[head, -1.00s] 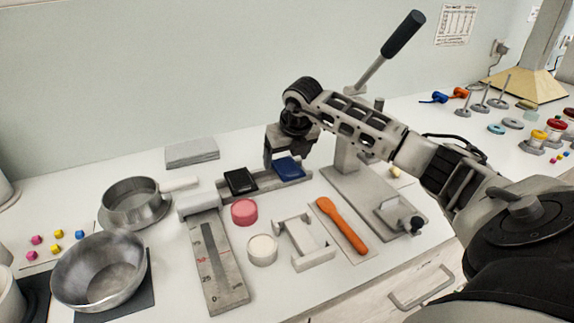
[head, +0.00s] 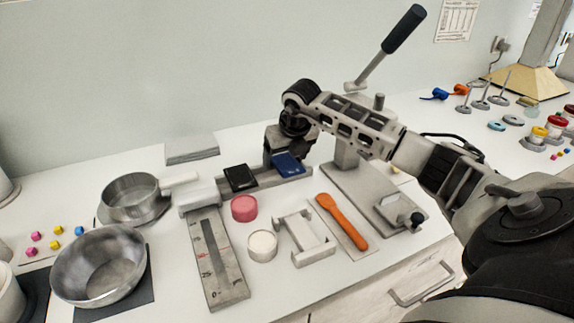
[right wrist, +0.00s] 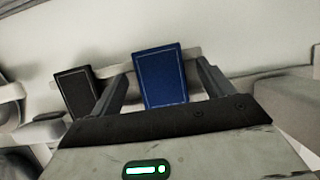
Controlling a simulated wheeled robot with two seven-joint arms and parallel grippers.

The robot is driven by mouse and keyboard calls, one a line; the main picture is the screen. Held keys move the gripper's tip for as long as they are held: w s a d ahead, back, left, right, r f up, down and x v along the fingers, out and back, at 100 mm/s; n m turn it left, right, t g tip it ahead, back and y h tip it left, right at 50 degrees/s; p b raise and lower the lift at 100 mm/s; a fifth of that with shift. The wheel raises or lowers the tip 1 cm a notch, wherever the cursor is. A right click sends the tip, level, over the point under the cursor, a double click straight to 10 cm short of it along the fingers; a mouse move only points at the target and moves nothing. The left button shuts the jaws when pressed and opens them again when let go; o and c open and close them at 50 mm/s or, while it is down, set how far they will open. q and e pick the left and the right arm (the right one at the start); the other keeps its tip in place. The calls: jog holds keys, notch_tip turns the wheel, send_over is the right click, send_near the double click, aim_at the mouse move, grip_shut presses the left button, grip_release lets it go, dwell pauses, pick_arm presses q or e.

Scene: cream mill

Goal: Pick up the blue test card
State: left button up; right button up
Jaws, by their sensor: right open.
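The blue test card (head: 287,164) leans in a grey rack (head: 262,182), to the right of a black card (head: 239,178). My right gripper (head: 283,150) is at the blue card, just behind and above it in the head view. In the right wrist view the blue card (right wrist: 161,78) stands between the two open fingers (right wrist: 165,85), with a visible gap on either side. The black card (right wrist: 76,90) is outside the fingers, to the left. My left gripper is not in view.
A lever press (head: 350,150) stands close to the right of the rack. In front are a pink disc (head: 244,208), a white disc (head: 262,246), a grey bracket (head: 306,240) and an orange spatula (head: 343,222). A pan (head: 133,198) and bowl (head: 98,265) are at left.

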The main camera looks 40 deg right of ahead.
jog(key=c, duration=1.1)
jog(key=shift+o, duration=0.2)
